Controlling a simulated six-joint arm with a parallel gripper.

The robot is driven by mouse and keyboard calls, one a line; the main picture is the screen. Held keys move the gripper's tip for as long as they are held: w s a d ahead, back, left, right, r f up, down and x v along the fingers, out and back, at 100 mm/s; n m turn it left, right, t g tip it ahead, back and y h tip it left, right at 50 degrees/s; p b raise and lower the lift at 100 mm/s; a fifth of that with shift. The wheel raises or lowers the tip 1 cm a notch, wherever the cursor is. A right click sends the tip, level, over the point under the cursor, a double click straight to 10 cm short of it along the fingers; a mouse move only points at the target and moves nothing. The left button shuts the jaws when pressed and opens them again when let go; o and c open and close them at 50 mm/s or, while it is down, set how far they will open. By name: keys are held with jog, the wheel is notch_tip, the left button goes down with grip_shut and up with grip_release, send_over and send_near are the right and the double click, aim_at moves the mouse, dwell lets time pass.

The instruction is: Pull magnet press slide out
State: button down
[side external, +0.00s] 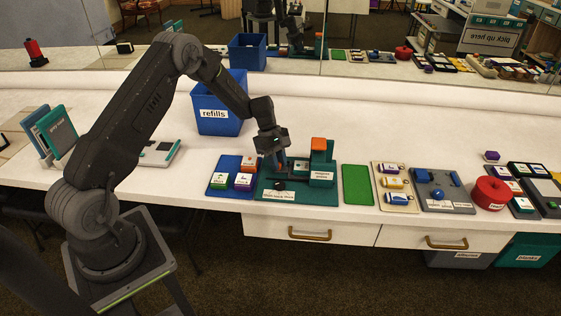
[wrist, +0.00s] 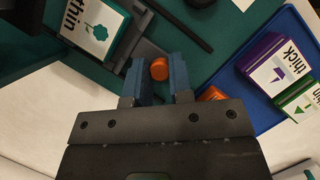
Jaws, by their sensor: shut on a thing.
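In the wrist view, an orange knob (wrist: 159,68) sits between my blue fingertips. My gripper (side external: 281,166) is low over the board, just left of the press, and its fingers (wrist: 157,76) are shut on the orange knob. A white card marked "thin" with a plant picture (wrist: 95,30) lies in a green piece beside the fingers. The link from knob to slide is hidden.
A blue tray (side external: 213,189) with several labelled blocks lies left of the board. A blue "refills" bin (side external: 219,116) stands behind. The counter's front edge is close.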

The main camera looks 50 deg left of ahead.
jog(key=c, duration=1)
grip_release()
jog(key=v, duration=1.4)
jog(key=shift+f, duration=0.1)
jog(key=shift+c, duration=0.5)
